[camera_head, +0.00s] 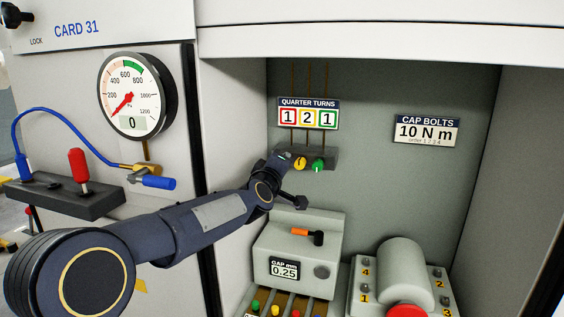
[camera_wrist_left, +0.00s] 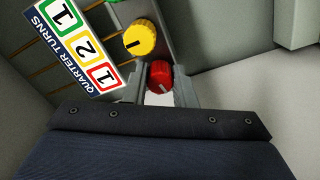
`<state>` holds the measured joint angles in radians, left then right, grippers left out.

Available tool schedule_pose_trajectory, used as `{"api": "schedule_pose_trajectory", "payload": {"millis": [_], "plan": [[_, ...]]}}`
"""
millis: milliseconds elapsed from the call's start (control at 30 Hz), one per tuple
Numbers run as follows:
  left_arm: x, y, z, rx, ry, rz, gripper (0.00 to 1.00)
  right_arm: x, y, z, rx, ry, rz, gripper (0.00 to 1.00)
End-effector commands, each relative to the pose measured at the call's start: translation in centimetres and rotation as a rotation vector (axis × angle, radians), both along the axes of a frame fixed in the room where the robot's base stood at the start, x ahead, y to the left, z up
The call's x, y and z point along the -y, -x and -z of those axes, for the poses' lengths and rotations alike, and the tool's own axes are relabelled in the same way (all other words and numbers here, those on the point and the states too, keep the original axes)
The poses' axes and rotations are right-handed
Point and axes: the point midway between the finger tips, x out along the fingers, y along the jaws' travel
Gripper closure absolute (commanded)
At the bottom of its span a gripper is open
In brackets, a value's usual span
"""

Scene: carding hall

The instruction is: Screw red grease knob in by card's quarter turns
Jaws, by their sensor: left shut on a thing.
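The red grease knob (camera_wrist_left: 160,76) sits between the two fingers of my left gripper (camera_wrist_left: 161,88) in the left wrist view, and a pale mark shows on its face. My left gripper (camera_head: 284,160) is shut on it at the left end of the grey knob block (camera_head: 331,157). In the head view the gripper hides the red knob. The yellow knob (camera_head: 299,163) and the green knob (camera_head: 318,166) stand to its right. The quarter turns card (camera_head: 308,114) above reads 1 in red, 2 in yellow, 1 in green. My right gripper is not in view.
A grey gap box (camera_head: 297,252) reading 0.25 stands below my gripper. A motor-like housing (camera_head: 400,273) with numbered bolts is at lower right. A round gauge (camera_head: 132,95) and a valve block with a blue hose (camera_head: 70,199) are at left.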

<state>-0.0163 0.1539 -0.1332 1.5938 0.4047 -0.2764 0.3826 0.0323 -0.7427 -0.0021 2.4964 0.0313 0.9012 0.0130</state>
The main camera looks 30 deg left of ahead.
Motion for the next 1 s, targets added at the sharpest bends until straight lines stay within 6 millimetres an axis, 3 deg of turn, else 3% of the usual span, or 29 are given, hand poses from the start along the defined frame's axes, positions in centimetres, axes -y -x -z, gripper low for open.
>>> {"api": "schedule_pose_trajectory", "payload": {"millis": [400, 933, 967, 1000], "plan": [[0.05, -0.02, 0.23, -0.047, -0.177, 0.002, 0.99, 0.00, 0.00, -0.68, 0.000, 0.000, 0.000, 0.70], [0.07, -0.02, 0.33, -0.054, -0.199, 0.003, 0.99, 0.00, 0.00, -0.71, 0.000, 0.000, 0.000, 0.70], [0.07, -0.02, 0.33, -0.054, -0.199, 0.003, 0.75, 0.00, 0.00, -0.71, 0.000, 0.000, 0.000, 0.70], [0.07, -0.02, 0.33, -0.054, -0.199, 0.003, 0.70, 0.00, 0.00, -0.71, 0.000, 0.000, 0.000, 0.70]]}}
